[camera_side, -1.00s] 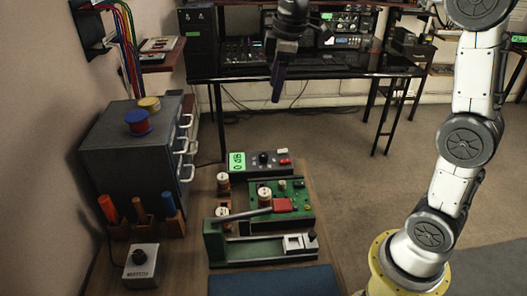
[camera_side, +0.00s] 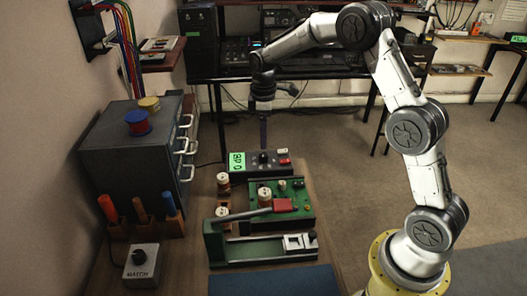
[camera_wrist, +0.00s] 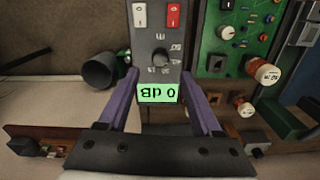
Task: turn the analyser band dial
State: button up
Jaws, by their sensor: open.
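The analyser is a dark grey box (camera_side: 241,172) with a lit green display at the back of the workbench. Its band dial (camera_side: 263,158) is a small black knob beside the display. In the wrist view the dial (camera_wrist: 160,57) has markings around it, and the display (camera_wrist: 158,93) reads "0 dB" upside down. My gripper (camera_side: 264,146) points down just above and behind the dial in the side view. In the wrist view my gripper (camera_wrist: 160,72) is open, its purple fingers either side of the box, with nothing held. Contact with the dial cannot be told.
A white switch (camera_wrist: 139,15) and a red switch (camera_wrist: 173,15) sit on the analyser. A green circuit board (camera_side: 309,217) with coils is close in front. A grey box with a knob (camera_side: 141,262) stands front left. A drawer cabinet (camera_side: 130,160) is at left.

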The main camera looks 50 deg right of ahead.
aim_at(264, 155)
jog(key=shift+f, duration=3.2)
grip_shut()
